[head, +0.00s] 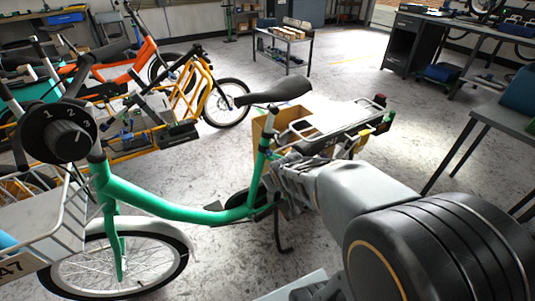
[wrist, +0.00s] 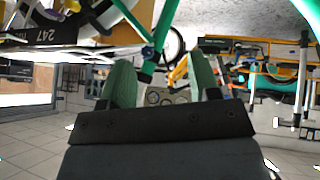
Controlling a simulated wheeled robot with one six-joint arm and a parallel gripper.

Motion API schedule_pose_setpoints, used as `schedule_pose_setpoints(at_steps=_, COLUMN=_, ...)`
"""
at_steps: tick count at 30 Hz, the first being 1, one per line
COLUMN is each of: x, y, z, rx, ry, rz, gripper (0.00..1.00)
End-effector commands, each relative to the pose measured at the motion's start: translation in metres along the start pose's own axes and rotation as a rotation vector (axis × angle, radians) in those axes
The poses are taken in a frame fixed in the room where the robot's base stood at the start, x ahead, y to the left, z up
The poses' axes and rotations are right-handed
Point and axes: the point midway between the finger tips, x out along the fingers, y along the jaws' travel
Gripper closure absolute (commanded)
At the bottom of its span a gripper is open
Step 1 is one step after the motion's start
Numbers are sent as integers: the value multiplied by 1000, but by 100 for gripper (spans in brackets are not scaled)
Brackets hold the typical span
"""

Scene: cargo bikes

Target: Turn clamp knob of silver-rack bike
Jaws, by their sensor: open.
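The green bike (head: 170,203) with a silver rear rack (head: 335,118) stands in the middle of the head view. Its black saddle (head: 275,92) sits on a post above the green seat tube (head: 258,180). My gripper (head: 280,168) is beside the upper seat tube, under the saddle and rack; its fingertips are hard to make out there. In the wrist view my gripper (wrist: 162,75) has its two green-padded fingers apart. A green tube (wrist: 166,22) with a small blue fitting (wrist: 148,51) shows beyond the left finger. I cannot clearly identify the clamp knob.
Orange and yellow cargo bikes (head: 205,93) stand behind at left. A cardboard box (head: 291,115) is behind the seat tube. A grey table (head: 508,116) is at right, a workbench (head: 440,25) farther back. Floor (head: 340,72) behind the rack is clear.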

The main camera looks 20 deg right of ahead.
Motion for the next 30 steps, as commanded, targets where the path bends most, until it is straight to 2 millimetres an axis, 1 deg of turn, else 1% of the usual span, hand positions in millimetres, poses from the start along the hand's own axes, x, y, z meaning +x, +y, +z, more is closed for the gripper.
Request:
schedule_pose_setpoints(at_steps=1, x=26, y=14, z=2, rx=-26, ry=59, rz=29, gripper=43)
schedule_pose_setpoints(at_steps=3, x=50, y=31, z=-4, rx=-75, ry=173, rz=61, gripper=43)
schedule_pose_setpoints(at_steps=6, x=77, y=47, z=-8, rx=-145, ry=334, rz=83, gripper=43)
schedule_pose_setpoints(at_steps=9, x=95, y=54, z=-8, rx=-200, ry=488, rz=87, gripper=43)
schedule_pose_setpoints(at_steps=12, x=105, y=56, z=-5, rx=-235, ry=629, rz=82, gripper=43)
schedule_pose_setpoints(at_steps=15, x=109, y=57, z=0, rx=-252, ry=748, rz=75, gripper=43)
schedule_pose_setpoints(at_steps=18, x=109, y=57, z=4, rx=-256, ry=842, rz=71, gripper=43)
schedule_pose_setpoints(at_steps=23, x=107, y=57, z=8, rx=-254, ry=932, rz=67, gripper=43)
schedule_pose_setpoints(at_steps=26, x=110, y=56, z=5, rx=-254, ry=957, rz=66, gripper=43)
schedule_pose_setpoints(at_steps=30, x=120, y=54, z=-11, rx=-256, ry=968, rz=64, gripper=43)
